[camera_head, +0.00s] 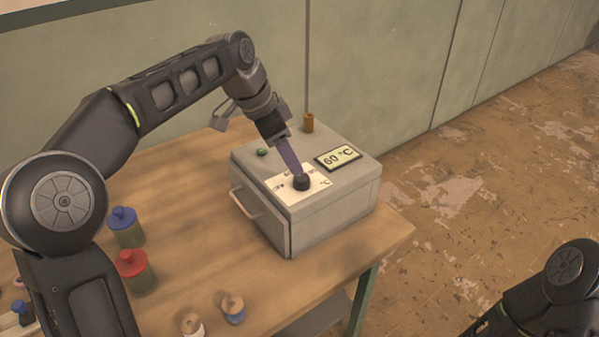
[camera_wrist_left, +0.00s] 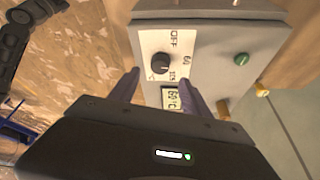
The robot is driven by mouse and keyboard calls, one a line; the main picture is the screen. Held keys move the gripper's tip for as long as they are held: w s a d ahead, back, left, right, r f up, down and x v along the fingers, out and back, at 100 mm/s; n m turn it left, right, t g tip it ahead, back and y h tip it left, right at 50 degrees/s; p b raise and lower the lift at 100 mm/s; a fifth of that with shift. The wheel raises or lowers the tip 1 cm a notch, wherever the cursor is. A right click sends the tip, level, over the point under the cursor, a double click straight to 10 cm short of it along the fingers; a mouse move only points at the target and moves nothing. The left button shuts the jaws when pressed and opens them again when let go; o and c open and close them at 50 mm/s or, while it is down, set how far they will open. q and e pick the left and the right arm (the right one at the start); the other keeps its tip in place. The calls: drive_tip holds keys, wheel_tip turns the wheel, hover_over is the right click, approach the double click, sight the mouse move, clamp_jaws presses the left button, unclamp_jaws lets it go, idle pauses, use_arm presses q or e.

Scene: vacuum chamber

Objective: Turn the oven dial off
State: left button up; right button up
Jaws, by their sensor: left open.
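The oven (camera_head: 330,215) is a grey box on the wooden table, with a white dial plate on top. The black round dial (camera_head: 301,183) sits on this plate; it also shows in the wrist view (camera_wrist_left: 160,63), near printed "OFF" and "60" marks. A lit display (camera_head: 338,157) reads 60 °C. My left gripper (camera_head: 293,168) reaches down to the dial with its purple fingers. In the wrist view its fingers (camera_wrist_left: 160,80) are open, with the dial ahead between their tips. I cannot tell whether they touch it. My right gripper is out of view.
A green button (camera_head: 262,152) and a brass post (camera_head: 308,122) are on the oven top. A front handle (camera_head: 250,205) sticks out. A blue-lidded jar (camera_head: 125,225), a red-lidded jar (camera_head: 135,270) and small spools (camera_head: 232,308) stand at the table's left and front.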

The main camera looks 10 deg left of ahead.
sight(301, 177)
use_arm(q)
drive_tip(key=x, duration=0.6)
drive_tip(key=shift+w+d+f, duration=0.1)
drive_tip(key=shift+d+f, duration=0.05)
drive_tip(key=shift+f, duration=0.2)
drive_tip(key=shift+c, duration=0.5)
clamp_jaws()
